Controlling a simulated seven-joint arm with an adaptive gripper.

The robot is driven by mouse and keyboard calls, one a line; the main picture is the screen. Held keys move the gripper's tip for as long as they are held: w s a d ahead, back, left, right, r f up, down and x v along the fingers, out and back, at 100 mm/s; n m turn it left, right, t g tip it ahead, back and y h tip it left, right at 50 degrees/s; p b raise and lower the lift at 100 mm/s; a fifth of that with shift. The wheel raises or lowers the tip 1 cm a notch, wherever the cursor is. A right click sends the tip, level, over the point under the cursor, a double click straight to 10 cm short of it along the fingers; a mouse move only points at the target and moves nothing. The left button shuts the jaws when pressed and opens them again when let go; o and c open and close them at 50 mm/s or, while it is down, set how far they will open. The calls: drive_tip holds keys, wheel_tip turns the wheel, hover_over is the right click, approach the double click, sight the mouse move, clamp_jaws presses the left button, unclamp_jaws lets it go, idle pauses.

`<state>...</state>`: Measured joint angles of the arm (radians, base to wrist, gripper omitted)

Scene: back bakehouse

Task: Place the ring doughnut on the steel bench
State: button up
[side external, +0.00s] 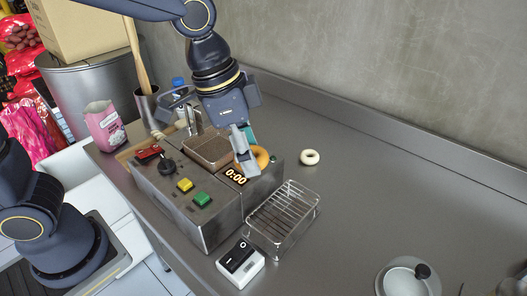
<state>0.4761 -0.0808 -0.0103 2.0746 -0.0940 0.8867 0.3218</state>
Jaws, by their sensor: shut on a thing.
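A golden ring doughnut (262,156) is at the fingertips of my gripper (246,158), over the right end of the fryer (210,215). My gripper points down and is shut on the doughnut, with the fingers covering its left part. Whether it touches the fryer below is hard to tell.
A wire rack (283,215) stands right of the fryer, with a white switch box (240,262) in front. The fryer has a dark basin (209,149) and coloured buttons. The bench's middle right is clear.

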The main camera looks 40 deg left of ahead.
drive_tip(key=w+a+r+m, duration=0.1)
drive_tip(key=w+m, duration=0.2)
drive_tip(key=w, duration=0.8)
drive_tip(key=w+a+f, duration=0.4)
drive_tip(key=w+a, duration=0.5)
drive_tip(key=w, duration=0.2)
drive_tip(key=w+a+f+n, duration=0.1)
drive_tip(key=a+f, duration=0.3)
drive_tip(key=a, duration=0.1)
drive_tip(key=w+a+f, duration=0.1)
drive_tip(key=a+f, duration=0.4)
drive_tip(key=a, duration=0.1)
drive_tip(key=w+a+f+n, duration=0.1)
drive_tip(key=a+f, duration=0.4)
drive_tip(key=shift+w+a+n, duration=0.1)
drive_tip(key=shift+a+n, duration=0.2)
drive_tip(key=shift+a, duration=0.05)
drive_tip(key=shift+f, duration=2.25)
